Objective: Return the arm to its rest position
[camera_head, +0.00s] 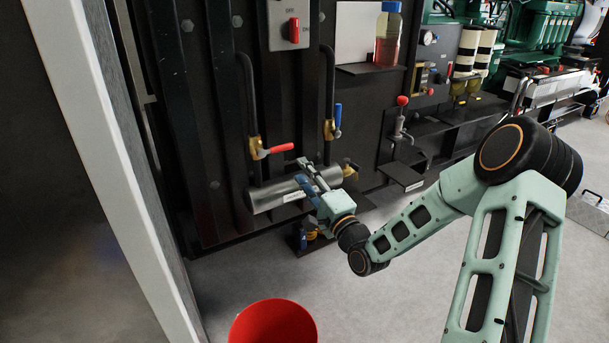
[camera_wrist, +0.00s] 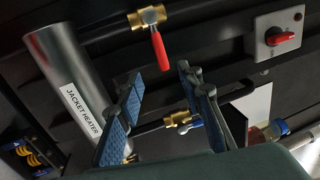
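My arm reaches down and left across the head view, in front of the dark genset panel. My gripper (camera_head: 306,176) is in front of the silver jacket heater cylinder (camera_head: 270,196), close to it; I cannot tell whether they touch. In the wrist view my gripper (camera_wrist: 160,76) has its two blue-padded fingers apart with nothing held between them. The jacket heater (camera_wrist: 72,85), with its label, lies to the left of the fingers there.
Above the heater are a red-handled valve (camera_head: 272,150) and a blue-handled valve (camera_head: 334,123). A red rotary switch (camera_head: 294,30), a bottle of red liquid (camera_head: 388,35) and a red-knobbed lever (camera_head: 401,115) are on the panel side. A red bucket (camera_head: 273,322) stands on the floor.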

